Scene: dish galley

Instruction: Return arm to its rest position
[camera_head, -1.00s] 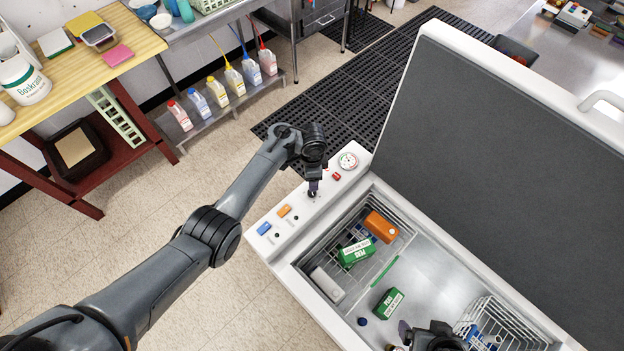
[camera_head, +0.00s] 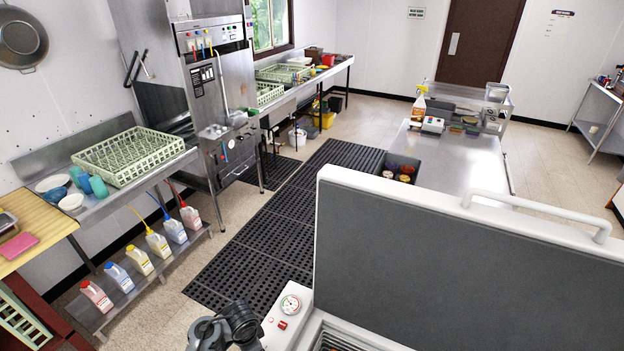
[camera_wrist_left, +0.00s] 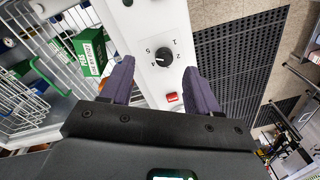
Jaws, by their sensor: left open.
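My left gripper (camera_wrist_left: 160,72) is open, with two dark purple fingers and nothing between them. A red switch (camera_wrist_left: 172,97) shows between the fingers. In the head view only a dark joint section of my left arm (camera_head: 228,326) shows at the bottom edge, left of the panel; the fingers cannot be made out there. My right gripper is not in view.
The chest freezer's grey lid (camera_head: 470,240) stands open. A green box (camera_wrist_left: 90,50) lies among wire baskets. Black floor mats (camera_head: 275,225) lie beyond. Jugs (camera_head: 140,260) stand on a low shelf at left.

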